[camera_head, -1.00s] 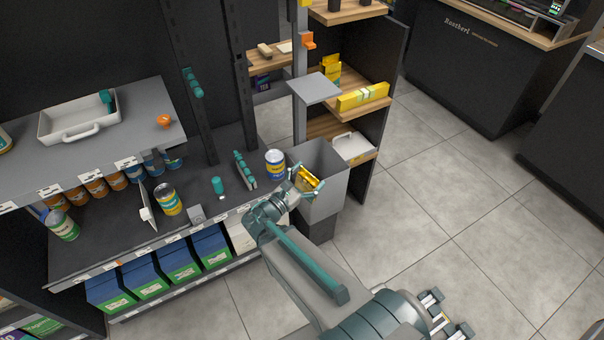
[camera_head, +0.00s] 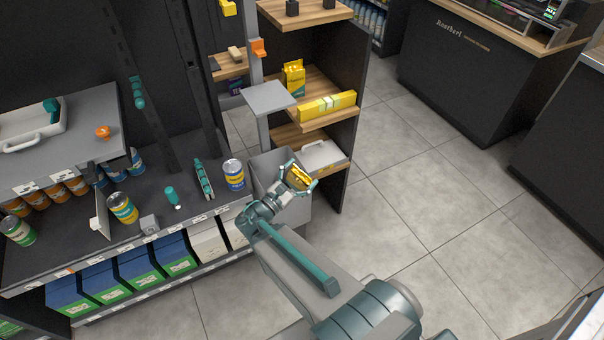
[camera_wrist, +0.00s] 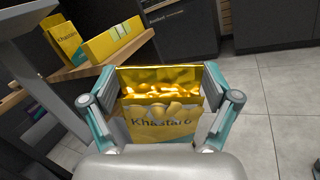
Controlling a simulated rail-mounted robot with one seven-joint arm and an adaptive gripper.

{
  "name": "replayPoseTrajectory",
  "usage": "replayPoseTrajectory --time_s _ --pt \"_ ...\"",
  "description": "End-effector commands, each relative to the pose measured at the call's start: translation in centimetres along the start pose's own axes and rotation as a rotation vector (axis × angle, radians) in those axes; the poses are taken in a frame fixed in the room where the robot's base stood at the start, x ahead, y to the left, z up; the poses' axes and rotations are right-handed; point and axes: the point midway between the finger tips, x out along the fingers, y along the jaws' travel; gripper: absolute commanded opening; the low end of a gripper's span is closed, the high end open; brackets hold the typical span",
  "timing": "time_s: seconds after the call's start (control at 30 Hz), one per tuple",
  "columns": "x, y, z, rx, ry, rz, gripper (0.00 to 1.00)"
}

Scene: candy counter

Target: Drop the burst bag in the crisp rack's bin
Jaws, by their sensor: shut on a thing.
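The burst bag (camera_wrist: 160,125) is yellow and marked "Khastaro", with an open top showing golden contents in the wrist view. My gripper (camera_wrist: 158,110) is shut on it, with one finger at each side. In the head view the bag (camera_head: 299,178) is small and partly hidden between the fingers of my gripper (camera_head: 298,182). The grey open-topped bin (camera_head: 266,163) stands at the end of the shelf, partly behind my gripper. The bag shows over the bin's right part in the picture; its height above the rim is hard to tell.
A wooden rack (camera_head: 322,122) with a yellow box (camera_head: 327,106) and upright yellow bag (camera_head: 293,78) stands behind the bin. A grey plate on a post (camera_head: 269,97) rises beside it. A can (camera_head: 233,175) stands left. Floor at right is clear.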

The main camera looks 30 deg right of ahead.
Motion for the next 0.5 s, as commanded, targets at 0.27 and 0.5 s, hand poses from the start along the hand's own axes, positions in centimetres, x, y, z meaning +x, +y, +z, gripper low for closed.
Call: replayPoseTrajectory --time_s 0.27,0.5 --pt "0.0 -0.04 -0.02 -0.001 0.0 0.0 0.63" --pt "0.18 0.45 -0.41 -0.002 0.001 0.0 0.63"
